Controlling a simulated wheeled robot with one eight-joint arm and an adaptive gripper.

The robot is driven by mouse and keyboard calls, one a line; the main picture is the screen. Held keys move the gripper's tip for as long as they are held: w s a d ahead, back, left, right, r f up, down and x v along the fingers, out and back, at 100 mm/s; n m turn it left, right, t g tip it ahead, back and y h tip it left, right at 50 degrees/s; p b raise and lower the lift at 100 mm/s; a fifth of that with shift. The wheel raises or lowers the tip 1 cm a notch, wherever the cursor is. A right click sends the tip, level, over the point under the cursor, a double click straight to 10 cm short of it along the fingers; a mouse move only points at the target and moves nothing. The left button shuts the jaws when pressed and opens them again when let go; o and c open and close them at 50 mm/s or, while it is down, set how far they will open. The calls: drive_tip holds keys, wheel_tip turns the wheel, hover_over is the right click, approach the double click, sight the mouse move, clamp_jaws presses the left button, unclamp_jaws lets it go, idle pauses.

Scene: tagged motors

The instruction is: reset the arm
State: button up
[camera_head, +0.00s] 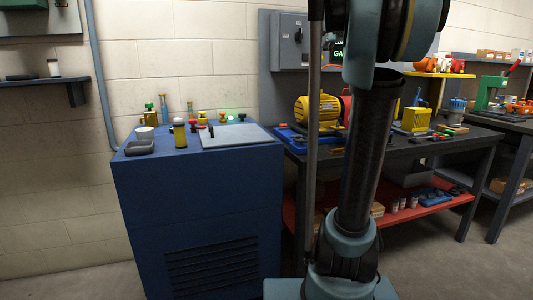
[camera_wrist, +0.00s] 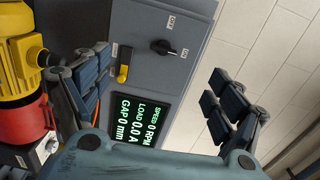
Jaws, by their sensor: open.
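My gripper (camera_wrist: 160,100) shows in the wrist view with its two fingers spread wide apart and nothing between them. Beyond the fingers is a grey control panel (camera_wrist: 172,75) with a black rotary knob, a yellow switch and a green-lettered display (camera_wrist: 139,118). In the head view my arm rises in front of the dark workbench, and its upper part runs out of the top of the picture. The gripper itself is not visible there. The yellow motor (camera_head: 318,108) stands on the bench left of my arm; a yellow motor (camera_wrist: 22,66) also shows at the wrist view's left edge.
A blue cabinet (camera_head: 205,222) stands left of my arm, with a grey plate (camera_head: 236,136), a dark tray (camera_head: 139,147) and small bottles on top. The workbench (camera_head: 447,148) holds a yellow block-shaped unit (camera_head: 415,119). A green press (camera_head: 492,92) stands farther right. Floor is open at lower left.

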drive_tip(key=s+a+f+n+g, duration=0.35)
drive_tip(key=s+f, duration=0.25)
drive_tip(key=f, duration=0.4)
drive_tip(key=s+a+f+n+g+y, duration=0.1)
drive_tip(key=s+a+f+n+g, duration=0.15)
drive_tip(key=s+a+f, duration=0.4)
drive_tip(key=s+a+f+n+g, duration=0.25)
drive_tip(key=s+f, duration=0.45)
drive_tip(key=f, duration=0.5)
drive_tip(key=s+d+f+n+g+h, duration=0.2)
drive_tip(key=s+d+f, duration=0.1)
drive_tip(key=s+f, duration=0.5)
drive_tip(key=s+d+f+n+g+h, duration=0.1)
drive_tip(key=s+d+f+g+h, duration=0.1)
drive_tip(key=s+f, duration=0.6)
drive_tip(key=s+d+f+n+g+h, duration=0.2)
drive_tip(key=s+d+f, duration=0.2)
drive_tip(key=s+f, duration=0.4)
wheel_tip(320, 180, down, 7)
drive_tip(key=shift+s+n+h, duration=0.25)
drive_tip(key=shift+n+h, duration=0.1)
drive_tip(key=shift+h, duration=0.05)
drive_tip(key=shift+w+f, duration=0.2)
drive_tip(key=shift+w, duration=0.3)
